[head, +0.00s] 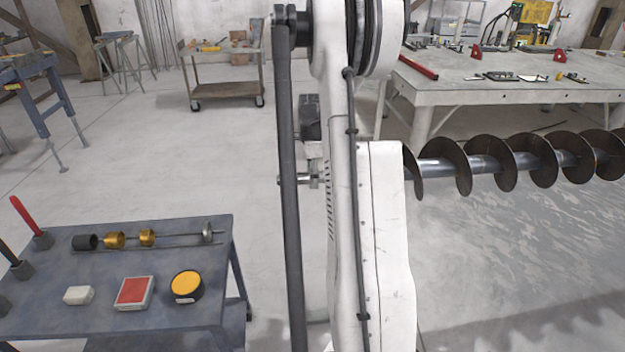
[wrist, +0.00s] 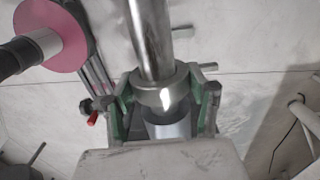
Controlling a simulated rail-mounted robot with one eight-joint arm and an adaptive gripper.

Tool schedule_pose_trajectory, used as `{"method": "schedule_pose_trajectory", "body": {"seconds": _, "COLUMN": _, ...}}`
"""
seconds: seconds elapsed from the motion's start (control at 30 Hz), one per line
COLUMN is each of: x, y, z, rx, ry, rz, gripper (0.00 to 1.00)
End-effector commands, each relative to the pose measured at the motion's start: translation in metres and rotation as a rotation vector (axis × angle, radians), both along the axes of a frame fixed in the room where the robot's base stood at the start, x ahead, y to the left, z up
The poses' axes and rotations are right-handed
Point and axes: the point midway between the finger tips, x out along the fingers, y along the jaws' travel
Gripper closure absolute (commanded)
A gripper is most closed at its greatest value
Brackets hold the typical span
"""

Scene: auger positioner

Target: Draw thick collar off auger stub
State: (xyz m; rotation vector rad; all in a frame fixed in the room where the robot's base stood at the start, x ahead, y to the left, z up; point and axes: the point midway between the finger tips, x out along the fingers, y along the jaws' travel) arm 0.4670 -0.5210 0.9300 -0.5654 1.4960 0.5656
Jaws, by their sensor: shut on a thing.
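In the wrist view, a thick, shiny metal collar (wrist: 160,88) sits around a bare steel shaft (wrist: 151,40). The shaft runs from the top of the picture into the collar. A blue-grey cylindrical piece (wrist: 168,130) shows just below the collar. My gripper (wrist: 165,97) is shut on the collar, with a green-padded finger on each side. In the head view, my arm hides the gripper and most of the work area.
A tool cart (head: 120,320) with rings, a red-topped box and a yellow-topped tin stands at lower left. A workbench (head: 500,85) with tools is behind the auger. In the wrist view, a pink disc (wrist: 48,35) is at upper left.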

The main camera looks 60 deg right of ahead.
Motion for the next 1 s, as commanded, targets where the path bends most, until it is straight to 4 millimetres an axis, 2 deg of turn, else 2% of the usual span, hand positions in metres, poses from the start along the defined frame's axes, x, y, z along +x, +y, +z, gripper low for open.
{"method": "schedule_pose_trajectory", "body": {"seconds": 1.0, "x": 0.027, "y": 0.024, "z": 0.0, "rx": 0.0, "ry": 0.0, "rz": 0.001, "gripper": 0.74}}
